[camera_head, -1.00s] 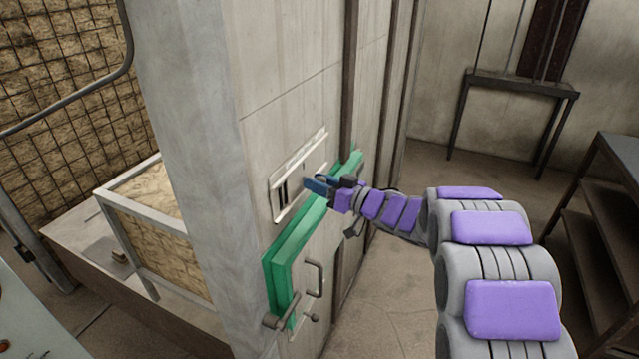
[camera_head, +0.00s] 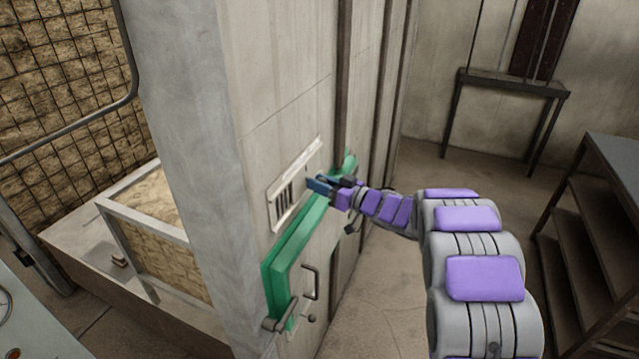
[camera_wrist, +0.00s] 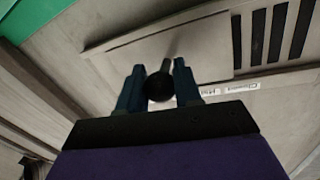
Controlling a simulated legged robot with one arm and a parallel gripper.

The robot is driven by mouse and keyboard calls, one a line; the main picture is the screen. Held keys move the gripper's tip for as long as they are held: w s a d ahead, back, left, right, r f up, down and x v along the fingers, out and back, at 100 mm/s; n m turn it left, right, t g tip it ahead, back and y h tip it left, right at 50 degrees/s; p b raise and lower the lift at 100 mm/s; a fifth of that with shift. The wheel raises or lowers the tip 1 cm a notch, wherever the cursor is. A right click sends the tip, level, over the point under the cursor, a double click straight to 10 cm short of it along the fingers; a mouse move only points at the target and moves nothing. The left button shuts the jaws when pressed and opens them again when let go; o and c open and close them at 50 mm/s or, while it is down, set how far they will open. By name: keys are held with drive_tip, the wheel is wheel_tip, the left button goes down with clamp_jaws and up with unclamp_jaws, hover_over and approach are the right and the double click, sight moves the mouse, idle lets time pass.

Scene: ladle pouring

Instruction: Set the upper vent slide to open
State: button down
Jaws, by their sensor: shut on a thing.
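The upper vent (camera_head: 284,205) is a pale framed panel on the wall above a green bar. Several dark slots show uncovered at its left. In the wrist view the vent slide (camera_wrist: 208,48) is a flat pale plate, with the bare dark slots (camera_wrist: 273,38) to its right. A small dark round knob (camera_wrist: 160,88) on a stem stands out from the slide. My gripper (camera_head: 317,184) is at the right part of the vent. In the wrist view its blue fingers (camera_wrist: 160,78) are closed on either side of the knob.
The green bar (camera_head: 292,248) runs just below the vent and my gripper. A handle (camera_head: 311,282) sticks out lower on the same face. A dark shelf rack (camera_head: 590,235) stands at the right. The floor between is clear.

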drive_tip(key=c, duration=0.8)
unclamp_jaws()
drive_tip(key=shift+w+d+f, duration=0.15)
drive_tip(key=shift+w+d, duration=0.05)
drive_tip(key=shift+w, duration=0.05)
drive_tip(key=shift+s, duration=0.1)
drive_tip(key=p+v, duration=0.2)
drive_tip(key=v, duration=1.5)
drive_tip(key=shift+d, duration=0.2)
